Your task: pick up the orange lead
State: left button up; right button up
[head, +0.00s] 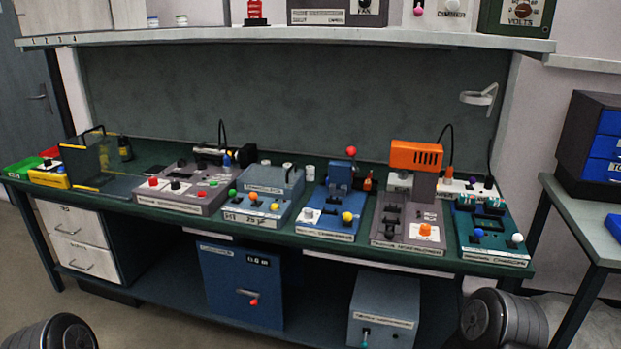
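On the green-topped bench, a black cable arches behind the orange-topped grey device (405,225) and meets a small orange plug-like piece (447,173). It looks like an orange lead, but it is too small to be sure. Another small orange piece (367,182) stands beside the blue device with the red ball-topped lever. Neither of my grippers is in view; only dark rounded parts, probably of my arms, show at the bottom left and bottom right corners, well in front of the bench.
Several devices crowd the bench (112,195), including a blue one (325,222) and a teal one (495,250). An upper shelf (300,38) overhangs the back. A side table (590,240) with blue drawers stands at right. A blue cabinet (240,290) sits below.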

aim_at(367, 184)
jog(key=l+u, duration=0.25)
jog(key=l, duration=0.55)
jog(key=l+u, duration=0.25)
jog(key=l, duration=0.55)
jog(key=l+u, duration=0.25)
jog(key=l, duration=0.55)
jog(key=k+l, duration=0.1)
jog(key=l, duration=0.5)
jog(key=k+l, duration=0.1)
jog(key=l, duration=0.5)
jog(key=k+l, duration=0.1)
jog(key=l, duration=0.5)
